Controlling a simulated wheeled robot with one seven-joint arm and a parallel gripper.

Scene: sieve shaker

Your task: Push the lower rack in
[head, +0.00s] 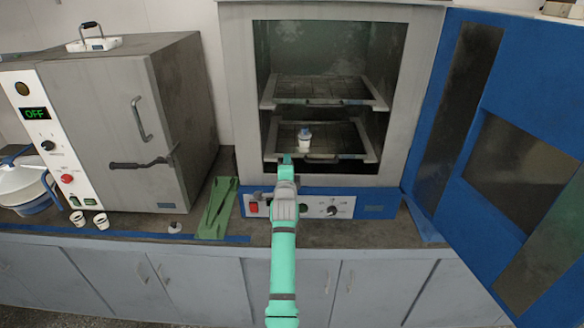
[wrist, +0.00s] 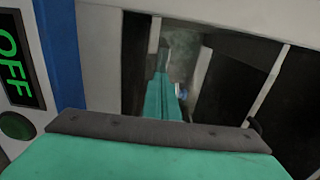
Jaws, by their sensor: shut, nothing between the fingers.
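The lower rack (head: 346,158) is a dark grid tray with a pale rim inside the open oven chamber. A small white cup with a blue lid (head: 304,139) stands upright on it, left of its middle. The cup also shows small in the wrist view (wrist: 181,91). My gripper (head: 285,160) is shut and empty, at the left part of the lower rack's front edge. In the wrist view my teal fingers (wrist: 164,95) point into the chamber. I cannot tell whether the fingertips touch the rack. My arm hides part of the oven's front below it.
The upper rack (head: 324,101) sits above in the same oven (head: 233,100). The blue door (head: 455,110) stands open at the right.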

